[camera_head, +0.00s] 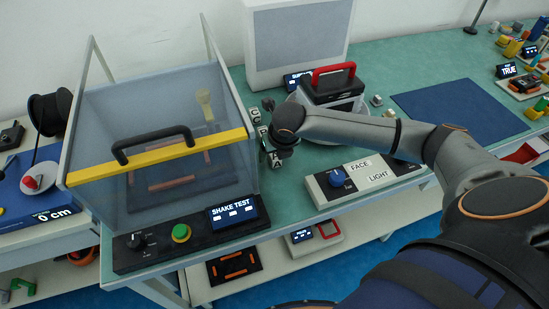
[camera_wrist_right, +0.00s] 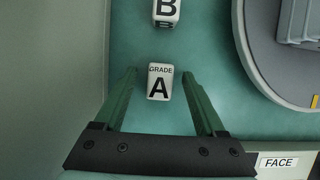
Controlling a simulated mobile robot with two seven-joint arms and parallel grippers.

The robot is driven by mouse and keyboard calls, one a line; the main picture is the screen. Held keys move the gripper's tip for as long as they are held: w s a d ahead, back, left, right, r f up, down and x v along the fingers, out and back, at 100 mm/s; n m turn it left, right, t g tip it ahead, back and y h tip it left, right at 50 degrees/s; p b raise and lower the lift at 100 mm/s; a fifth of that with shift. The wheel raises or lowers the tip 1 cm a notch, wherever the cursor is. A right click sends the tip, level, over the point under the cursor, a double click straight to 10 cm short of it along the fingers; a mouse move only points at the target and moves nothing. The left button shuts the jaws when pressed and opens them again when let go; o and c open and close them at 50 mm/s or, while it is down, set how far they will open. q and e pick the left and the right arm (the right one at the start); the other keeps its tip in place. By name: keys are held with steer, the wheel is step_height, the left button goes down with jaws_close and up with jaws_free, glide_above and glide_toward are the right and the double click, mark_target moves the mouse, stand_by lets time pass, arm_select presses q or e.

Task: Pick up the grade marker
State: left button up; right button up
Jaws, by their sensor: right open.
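A small white block marked GRADE A, the grade marker (camera_wrist_right: 159,82), sits on the green bench top. In the wrist view it lies between the tips of my open right gripper (camera_wrist_right: 159,76), with a gap on each side. In the head view my right gripper (camera_head: 275,152) points down over the row of markers beside the shake test box, partly covering them. A second marker, B (camera_wrist_right: 166,12), stands just beyond A in the wrist view, cut off by the top edge. My left gripper is not in view.
The clear shake test box (camera_head: 160,150) stands close on the left. A round grey plate (camera_wrist_right: 275,50) is close on the right, and a FACE/LIGHT control panel (camera_head: 362,182) is at the front. A dark blue mat (camera_head: 460,112) lies farther right.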

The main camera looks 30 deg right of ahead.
steer(key=shift+w+f, duration=0.15)
steer(key=shift+f, duration=0.15)
steer(key=shift+c, duration=0.4)
jaws_close()
